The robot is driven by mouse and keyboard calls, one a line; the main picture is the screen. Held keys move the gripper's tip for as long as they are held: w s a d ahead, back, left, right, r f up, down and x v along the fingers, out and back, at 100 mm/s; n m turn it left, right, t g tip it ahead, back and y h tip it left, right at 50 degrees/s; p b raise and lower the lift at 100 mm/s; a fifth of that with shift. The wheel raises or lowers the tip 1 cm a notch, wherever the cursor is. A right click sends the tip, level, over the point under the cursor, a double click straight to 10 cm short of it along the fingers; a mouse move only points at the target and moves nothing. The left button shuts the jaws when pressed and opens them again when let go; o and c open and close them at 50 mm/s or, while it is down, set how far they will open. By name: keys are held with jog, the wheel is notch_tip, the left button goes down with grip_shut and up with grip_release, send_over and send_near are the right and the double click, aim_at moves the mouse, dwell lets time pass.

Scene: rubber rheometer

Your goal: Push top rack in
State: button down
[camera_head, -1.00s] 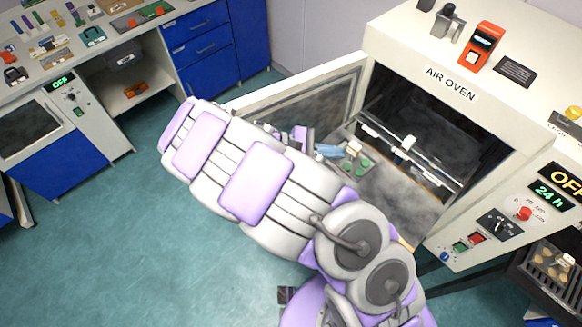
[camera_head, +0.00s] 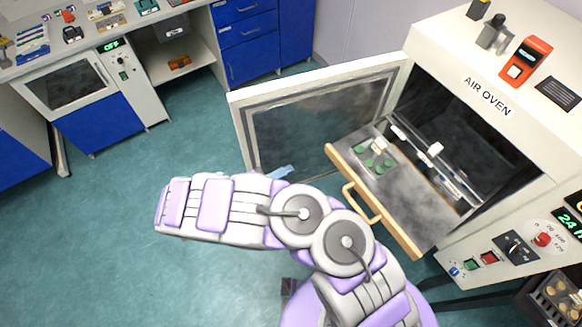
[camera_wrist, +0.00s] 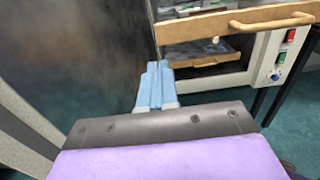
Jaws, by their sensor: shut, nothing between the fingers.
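The top rack (camera_head: 438,217) is a grey tray with a tan wooden front and a loop handle (camera_head: 361,203). It sticks out of the air oven's open mouth. Green discs (camera_head: 372,163) and a small white block lie on it. In the wrist view its wooden front (camera_wrist: 205,24) crosses the upper right, with the handle at right. My gripper (camera_head: 284,171) has light-blue fingers and is shut and empty. It is in front of the oven, left of the rack and apart from it. In the wrist view my fingers (camera_wrist: 158,66) are together, below and left of the rack front.
The open oven door (camera_head: 310,125) stands left of the rack, close behind my gripper. A lower wooden rack front (camera_wrist: 203,59) shows beneath the top one. The oven's control panel (camera_head: 490,258) is at right. Blue cabinets (camera_head: 246,40) stand farther back; the floor at left is clear.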

aim_at(326, 150)
jog(key=b+x, duration=0.1)
jog(key=x, duration=1)
jog(key=shift+s+d, duration=0.1)
jog(key=shift+s, duration=0.05)
jog(key=shift+w+d, duration=0.25)
jog(key=shift+w, duration=0.15)
